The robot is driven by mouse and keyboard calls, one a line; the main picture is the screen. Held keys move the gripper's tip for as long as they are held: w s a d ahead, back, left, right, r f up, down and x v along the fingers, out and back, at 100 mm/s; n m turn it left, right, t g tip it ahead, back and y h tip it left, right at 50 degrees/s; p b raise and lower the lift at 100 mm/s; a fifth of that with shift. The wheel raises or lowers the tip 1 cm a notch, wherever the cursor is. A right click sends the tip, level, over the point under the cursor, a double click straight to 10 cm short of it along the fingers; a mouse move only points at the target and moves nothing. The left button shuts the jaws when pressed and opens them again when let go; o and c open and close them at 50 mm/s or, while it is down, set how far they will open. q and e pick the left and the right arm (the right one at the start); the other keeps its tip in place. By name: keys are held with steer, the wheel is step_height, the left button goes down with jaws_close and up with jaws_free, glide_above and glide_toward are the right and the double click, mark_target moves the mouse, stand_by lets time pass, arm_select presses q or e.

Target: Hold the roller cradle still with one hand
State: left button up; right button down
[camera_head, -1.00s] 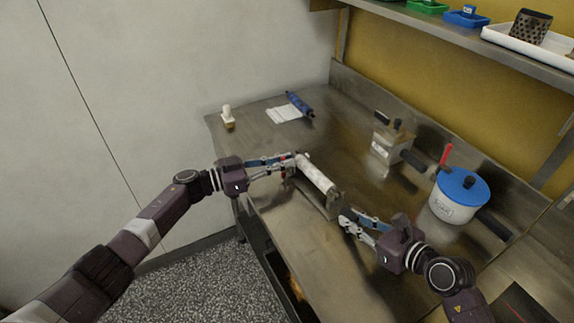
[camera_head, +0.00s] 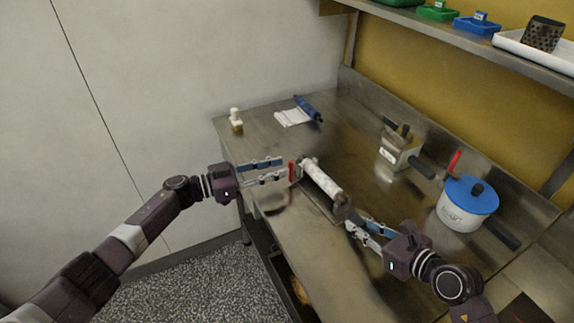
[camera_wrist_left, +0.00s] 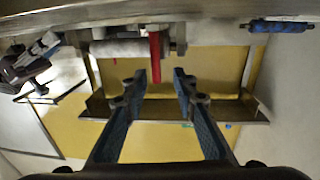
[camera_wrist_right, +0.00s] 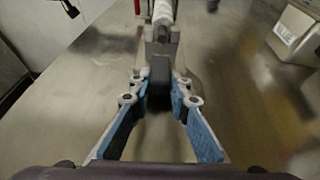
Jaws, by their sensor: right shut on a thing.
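The roller cradle (camera_head: 343,205) is a grey metal frame on the steel bench, carrying a whitish roller (camera_head: 322,178). A red handle (camera_head: 291,171) stands at its far left end and also shows in the left wrist view (camera_wrist_left: 155,58). My right gripper (camera_head: 354,223) is shut on the cradle's near end; in the right wrist view its fingers are around a dark block (camera_wrist_right: 159,80) there. My left gripper (camera_head: 284,168) is open and empty, its fingertips just left of the red handle. Contact with the handle cannot be told.
A blue-lidded white pot (camera_head: 467,202) and a metal box with a dark handle (camera_head: 399,152) stand to the right. A shelf (camera_head: 450,42) runs above.

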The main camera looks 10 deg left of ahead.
arm_select(q)
steer(key=v, duration=0.8)
step_height(320, 180, up, 11)
steer(key=m+g+y, duration=0.7)
steer(key=m+y, duration=0.4)
steer(key=m, duration=2.5)
glide_above(290, 180)
steer(key=s+a, duration=0.2)
steer(key=a, duration=0.2)
steer(key=x, duration=1.2)
steer(key=shift+w+a, duration=0.25)
steer(key=shift+y, duration=0.3)
jaws_close()
